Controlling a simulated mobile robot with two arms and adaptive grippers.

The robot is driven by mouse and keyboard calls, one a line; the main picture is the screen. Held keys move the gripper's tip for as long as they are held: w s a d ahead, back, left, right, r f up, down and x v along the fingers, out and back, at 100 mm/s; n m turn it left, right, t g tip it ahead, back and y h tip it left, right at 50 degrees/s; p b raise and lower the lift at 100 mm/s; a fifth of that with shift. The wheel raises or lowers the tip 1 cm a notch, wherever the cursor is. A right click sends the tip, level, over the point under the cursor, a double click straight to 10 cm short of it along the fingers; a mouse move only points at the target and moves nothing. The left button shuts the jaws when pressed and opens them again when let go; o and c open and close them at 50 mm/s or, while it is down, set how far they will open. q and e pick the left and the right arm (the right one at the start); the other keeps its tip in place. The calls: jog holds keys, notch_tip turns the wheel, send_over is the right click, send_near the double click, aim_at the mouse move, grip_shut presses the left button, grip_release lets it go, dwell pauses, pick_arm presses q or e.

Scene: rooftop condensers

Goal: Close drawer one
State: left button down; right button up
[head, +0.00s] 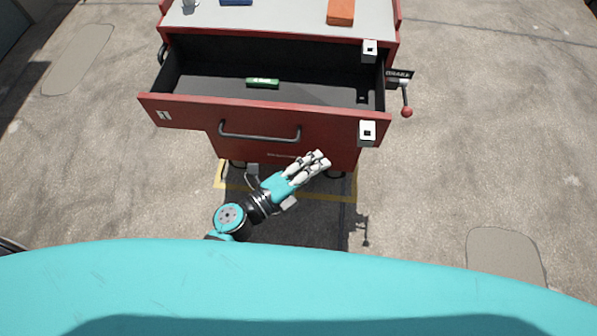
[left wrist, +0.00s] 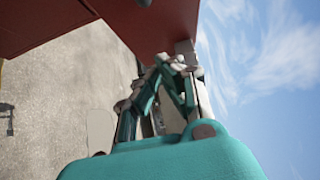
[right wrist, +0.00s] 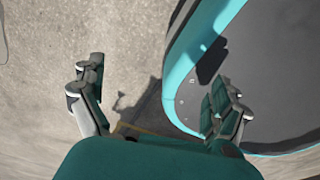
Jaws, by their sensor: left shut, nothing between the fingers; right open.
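Drawer one is pulled out of the red cart in the head view, its red front (head: 190,113) marked with a white label at its left end. A bar handle (head: 260,134) shows at the front. A green object (head: 262,83) lies in the dark tray. My left gripper (head: 318,160) is shut and empty, low in front of the cart and right of the handle. In the left wrist view its fingers (left wrist: 180,62) are close to a red panel (left wrist: 150,25); I cannot tell whether they touch. My right gripper (right wrist: 158,95) is open and empty, seen only in the right wrist view.
The cart top (head: 275,15) holds an orange block (head: 341,12) and a blue item (head: 236,2). A red-knobbed lever (head: 406,111) sticks out at the cart's right. Yellow floor lines (head: 340,195) run under the cart. Concrete beside it is open.

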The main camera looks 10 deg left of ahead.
pick_arm(q)
jog(key=w, duration=0.2)
jog(key=w+d, duration=0.1)
jog(key=w, duration=0.1)
jog(key=shift+w+d, duration=0.15)
jog(key=shift+w, duration=0.5)
pick_arm(e)
jog(key=shift+s+r, duration=0.15)
jog(key=shift+s, duration=0.5)
